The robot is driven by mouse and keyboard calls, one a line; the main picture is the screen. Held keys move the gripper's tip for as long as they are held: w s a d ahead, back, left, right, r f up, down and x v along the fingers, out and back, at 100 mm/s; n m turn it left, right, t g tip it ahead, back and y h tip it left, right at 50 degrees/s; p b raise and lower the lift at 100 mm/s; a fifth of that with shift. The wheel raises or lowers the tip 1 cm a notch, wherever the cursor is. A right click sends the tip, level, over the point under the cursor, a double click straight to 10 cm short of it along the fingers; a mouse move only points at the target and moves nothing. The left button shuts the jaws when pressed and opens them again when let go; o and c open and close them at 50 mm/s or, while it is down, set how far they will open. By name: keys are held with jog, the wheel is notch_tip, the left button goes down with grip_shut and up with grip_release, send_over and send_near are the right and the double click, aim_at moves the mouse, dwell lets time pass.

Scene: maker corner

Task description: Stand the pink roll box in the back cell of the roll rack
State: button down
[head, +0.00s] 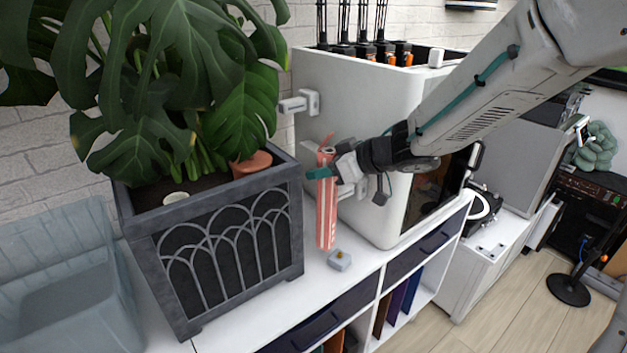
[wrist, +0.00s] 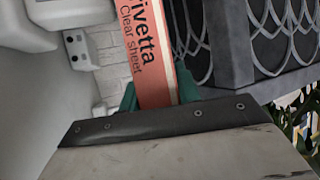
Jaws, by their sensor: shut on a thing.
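The pink roll box (head: 326,215) is a long, slim carton with pale stripes. It stands upright or nearly so between the planter and the white machine. My gripper (head: 325,163) is shut on its upper part with green fingertips. The box's lower end is close to the white cabinet top; I cannot tell whether it touches. In the wrist view the pink roll box (wrist: 150,50) shows dark lettering and lies between the green fingertips (wrist: 160,95). I cannot make out the roll rack or its back cell in either view.
A dark planter (head: 228,250) with a large-leaved plant stands left of the box. A white machine (head: 350,100) stands behind and right. A translucent bin (head: 70,280) is at far left.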

jog(key=shift+w+a+f, duration=0.3)
jog(key=shift+a+f, duration=0.05)
jog(key=shift+f, duration=0.25)
jog(key=shift+w+a+f, duration=0.3)
jog(key=shift+w+f, duration=0.05)
jog(key=shift+f, duration=0.3)
jog(key=shift+w+a+f, duration=0.3)
jog(key=shift+a+f, duration=0.05)
jog(key=shift+f, duration=0.25)
jog(key=shift+f, duration=0.2)
jog(key=c, duration=1)
grip_release()
jog(key=shift+r, duration=0.15)
